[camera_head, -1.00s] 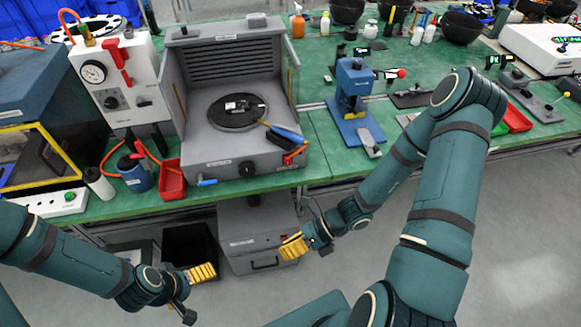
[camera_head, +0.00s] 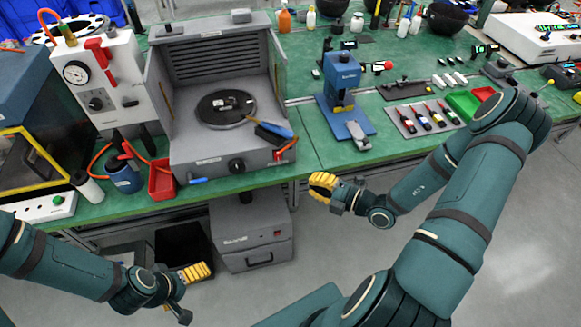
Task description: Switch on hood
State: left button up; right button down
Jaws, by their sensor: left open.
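The grey hood (camera_head: 205,160) stands on the green bench, left of centre. It has a ribbed back, a round dark turntable (camera_head: 226,108) inside, a black knob (camera_head: 236,165) on its front panel and a red part (camera_head: 281,155) at the front right corner. A blue-handled brush (camera_head: 272,132) lies at its right front. My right gripper (camera_head: 322,187) is in front of the bench edge, right of the hood and touching nothing; its finger gap cannot be made out. My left gripper (camera_head: 194,275) is open and empty, low in front of the bench.
A grey cabinet (camera_head: 248,238) with a small red switch stands under the bench beside a black bin (camera_head: 182,245). A red tray (camera_head: 161,180) and blue pot (camera_head: 125,176) sit left of the hood. A blue press (camera_head: 341,85) and a tool tray (camera_head: 425,119) are to the right.

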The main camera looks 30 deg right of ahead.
aim_at(278, 155)
jog(key=x, duration=0.4)
jog(key=d+b+x, duration=0.1)
jog(key=x, duration=0.2)
jog(key=w+x, duration=0.1)
jog(key=x, duration=0.3)
jog(key=shift+w+d+f+b, duration=0.1)
jog(key=shift+w+f+b, duration=0.05)
jog(key=shift+w+b, duration=0.15)
jog(key=shift+w+d, duration=0.15)
jog(key=shift+w, duration=0.5)
